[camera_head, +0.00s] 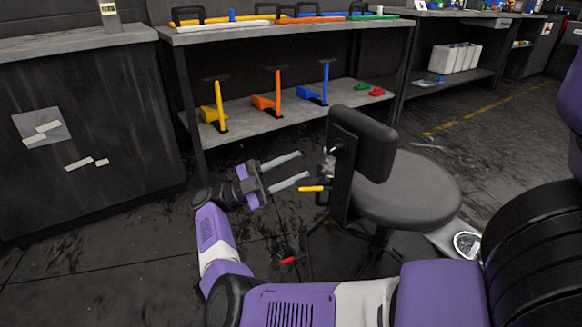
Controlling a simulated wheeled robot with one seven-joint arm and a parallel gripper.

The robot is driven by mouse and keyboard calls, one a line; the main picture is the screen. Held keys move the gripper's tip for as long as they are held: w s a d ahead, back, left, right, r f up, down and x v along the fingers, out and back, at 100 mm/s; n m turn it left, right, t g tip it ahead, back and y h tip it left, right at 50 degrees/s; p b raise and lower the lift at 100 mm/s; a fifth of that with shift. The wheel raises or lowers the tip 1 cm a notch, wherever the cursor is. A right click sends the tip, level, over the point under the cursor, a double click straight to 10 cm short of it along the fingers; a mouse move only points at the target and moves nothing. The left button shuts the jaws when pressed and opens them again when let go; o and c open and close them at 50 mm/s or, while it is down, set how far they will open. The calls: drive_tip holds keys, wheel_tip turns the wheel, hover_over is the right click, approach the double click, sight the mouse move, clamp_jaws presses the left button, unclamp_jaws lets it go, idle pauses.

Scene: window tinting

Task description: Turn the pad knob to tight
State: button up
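A dark swivel stool (408,190) stands right of centre, its back pad (362,143) upright on a black bracket. A small light-grey fitting, which looks like the pad knob (327,161), sticks out to the left of the bracket behind the pad. Its marking and setting are too small to read. Just below it, a yellow-tipped lever (312,188) also points left. My gripper (303,165) is open, with two grey fingers apart and nothing between them. The fingers point right at the fitting, and their tips appear a short way left of it.
A workbench (290,30) runs behind, with yellow, orange and blue tools on its lower shelf (262,118). A dark cabinet (85,150) stands at left. A red-tipped lever (288,260) shows low under the stool's left side.

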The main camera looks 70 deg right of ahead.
sight(331, 151)
drive_tip(key=o, duration=0.3)
drive_tip(key=shift+r, duration=0.1)
drive_tip(key=shift+o, duration=1.2)
drive_tip(key=shift+r+p, duration=0.35)
drive_tip(key=shift+p, duration=0.2)
drive_tip(key=s+a+r+t+h+p, duration=0.45)
drive_tip(key=r+t+h+p, duration=0.5)
drive_tip(key=p, duration=1.25)
wheel_tip(331, 151, down, 8)
drive_tip(key=m+t+h+p, duration=0.2)
drive_tip(key=m+t, duration=0.3)
drive_tip(key=m, duration=0.1)
drive_tip(key=shift+x, duration=3.65)
